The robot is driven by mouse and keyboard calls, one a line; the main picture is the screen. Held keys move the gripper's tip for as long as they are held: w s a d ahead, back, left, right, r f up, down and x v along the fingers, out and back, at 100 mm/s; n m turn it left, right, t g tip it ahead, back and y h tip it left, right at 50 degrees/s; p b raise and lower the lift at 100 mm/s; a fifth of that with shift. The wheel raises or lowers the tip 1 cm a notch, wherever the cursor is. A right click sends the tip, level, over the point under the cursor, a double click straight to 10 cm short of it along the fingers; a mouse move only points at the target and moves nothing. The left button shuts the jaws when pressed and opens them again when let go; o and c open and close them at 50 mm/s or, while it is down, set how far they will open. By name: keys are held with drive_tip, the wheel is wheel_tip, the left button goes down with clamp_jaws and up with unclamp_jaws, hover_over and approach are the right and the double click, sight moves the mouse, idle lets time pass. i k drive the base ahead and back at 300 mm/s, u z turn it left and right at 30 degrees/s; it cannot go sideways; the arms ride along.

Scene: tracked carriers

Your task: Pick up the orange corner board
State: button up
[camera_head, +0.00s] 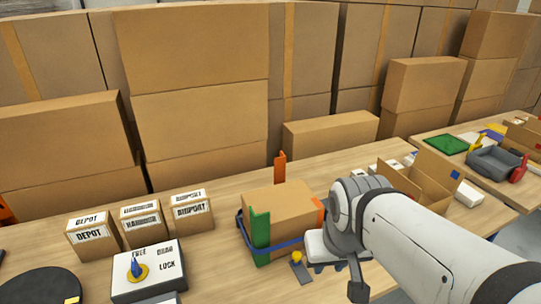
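An upright orange corner board (280,167) shows behind the back edge of a cardboard box (283,205); its lower part is hidden by the box. A second orange piece (320,212) is at the box's right corner, partly hidden by my arm. A green corner board (260,235) stands at the box's front left corner. A blue strap (285,247) runs low around the box. My gripper (338,272) is just right of the box's front, below my wrist. Its fingertips are not clear, and I cannot tell whether it is open or holds anything.
A small yellow-knobbed part (298,265) lies before the box. Three labelled cartons (140,222) and a white FREE/LOCK panel (148,270) stand left. An open carton (418,180) is right, beyond my arm. Large cartons (200,110) line the back.

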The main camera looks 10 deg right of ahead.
sight(280, 163)
drive_tip(key=u, duration=1.05)
drive_tip(key=k, duration=1.15)
drive_tip(key=z, duration=1)
drive_tip(key=i, duration=1.45)
